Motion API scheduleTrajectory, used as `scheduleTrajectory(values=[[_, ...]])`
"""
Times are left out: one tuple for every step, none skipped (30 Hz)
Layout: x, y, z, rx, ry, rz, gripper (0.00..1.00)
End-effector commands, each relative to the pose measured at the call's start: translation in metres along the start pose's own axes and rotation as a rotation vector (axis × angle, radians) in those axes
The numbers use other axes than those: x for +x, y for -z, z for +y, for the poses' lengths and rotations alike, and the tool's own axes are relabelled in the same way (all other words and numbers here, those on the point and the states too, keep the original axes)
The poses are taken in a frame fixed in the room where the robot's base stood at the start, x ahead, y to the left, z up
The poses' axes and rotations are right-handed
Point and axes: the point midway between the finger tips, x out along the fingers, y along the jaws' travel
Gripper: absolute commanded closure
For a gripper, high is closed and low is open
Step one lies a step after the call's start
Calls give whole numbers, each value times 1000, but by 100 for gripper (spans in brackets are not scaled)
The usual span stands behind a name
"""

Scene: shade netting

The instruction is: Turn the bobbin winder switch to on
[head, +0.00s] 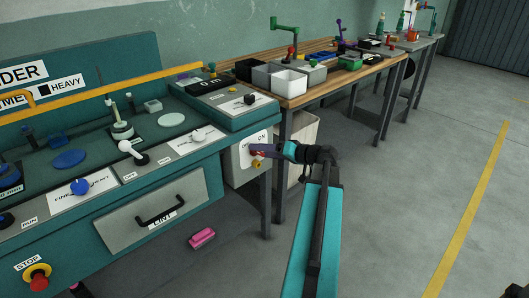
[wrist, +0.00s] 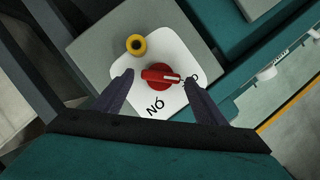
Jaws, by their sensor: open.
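A red rotary switch (wrist: 156,76) sits on a white plate (wrist: 150,45) on a grey box (wrist: 95,45). In the wrist view its white mark points right, toward a label partly hidden by my right finger. The word ON reads upside down below the knob. My gripper (wrist: 158,80) is open, with one dark finger on each side of the knob; I cannot tell whether they touch it. In the head view my gripper (head: 262,152) is at the front of the box on the machine's right side and covers most of the switch.
A yellow ring-shaped part (wrist: 136,44) stands on the plate close to the knob. The teal machine (head: 100,160) with a drawer is on the left. A wooden workbench (head: 330,75) with bins is behind. A pink object (head: 202,238) lies on the floor. Open floor is right.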

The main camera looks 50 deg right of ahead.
Motion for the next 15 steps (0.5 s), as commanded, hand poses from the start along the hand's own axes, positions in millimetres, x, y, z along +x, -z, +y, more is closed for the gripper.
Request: scheduleTrajectory(values=[[0,0,0,0,0,0,34],[0,0,0,0,0,0,34],[0,0,0,0,0,0,34],[0,0,0,0,0,0,36],[0,0,0,0,0,0,41],[0,0,0,0,0,0,48],[0,0,0,0,0,0,53],[0,0,0,0,0,0,58],[0,0,0,0,0,0,65],[0,0,0,0,0,0,70],[0,0,0,0,0,0,75],[0,0,0,0,0,0,76],[-1,0,0,0,0,0,76],[-1,0,0,1,0,0,76],[-1,0,0,2,0,0,76]])
